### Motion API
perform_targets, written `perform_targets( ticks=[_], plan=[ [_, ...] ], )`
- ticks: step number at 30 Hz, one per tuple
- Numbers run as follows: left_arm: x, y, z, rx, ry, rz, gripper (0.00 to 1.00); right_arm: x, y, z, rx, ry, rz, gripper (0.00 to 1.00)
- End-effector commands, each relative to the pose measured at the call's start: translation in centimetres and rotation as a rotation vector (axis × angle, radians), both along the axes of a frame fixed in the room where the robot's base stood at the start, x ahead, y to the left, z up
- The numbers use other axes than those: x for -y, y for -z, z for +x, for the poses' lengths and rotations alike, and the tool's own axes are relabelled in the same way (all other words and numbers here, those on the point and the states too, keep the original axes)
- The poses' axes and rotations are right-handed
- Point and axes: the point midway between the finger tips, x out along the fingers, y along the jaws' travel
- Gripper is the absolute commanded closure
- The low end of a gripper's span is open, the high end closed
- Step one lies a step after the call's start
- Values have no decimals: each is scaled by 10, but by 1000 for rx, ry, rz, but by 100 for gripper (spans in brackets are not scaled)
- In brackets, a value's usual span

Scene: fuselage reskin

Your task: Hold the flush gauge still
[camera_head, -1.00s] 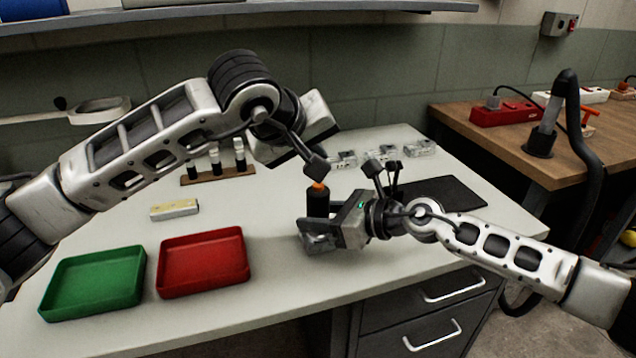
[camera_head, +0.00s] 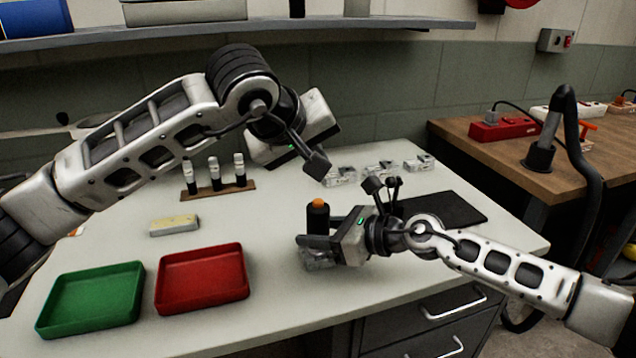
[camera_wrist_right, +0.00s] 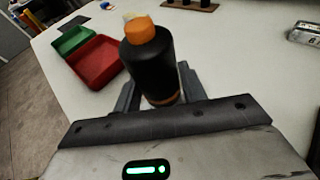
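A black cylinder with an orange top (camera_head: 318,218), which I take to be the flush gauge, stands upright over the table. My right gripper (camera_head: 318,236) reaches it from the right, with its fingers on either side of the body. In the right wrist view the black gauge (camera_wrist_right: 152,70) fills the space between the fingers of the right gripper (camera_wrist_right: 160,88), which look closed against it. Its lower end is partly hidden by the gripper. My left gripper (camera_head: 312,160) hangs above and behind the gauge, apart from it; its finger gap does not show clearly.
A green tray (camera_head: 92,325) and a red tray (camera_head: 203,302) lie at the left front. A pale block (camera_head: 174,226) and a rack (camera_head: 188,194) with several vials stand behind them. Clear blocks (camera_head: 381,169) and a black mat (camera_head: 450,209) lie at the back right.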

Motion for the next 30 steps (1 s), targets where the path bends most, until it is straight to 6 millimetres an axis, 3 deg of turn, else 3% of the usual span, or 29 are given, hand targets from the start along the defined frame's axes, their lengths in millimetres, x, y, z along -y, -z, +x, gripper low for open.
perform_targets(
  ticks=[2,13,30],
  plan=[
    [0,0,0,0,0,0,100,0,0,0,0,0,0,38],
    [0,0,0,0,0,0,100,6,-2,-2,1,1,-1,38],
    [0,0,0,0,0,0,100,93,-32,-47,-1,1,-1,38]
  ],
)
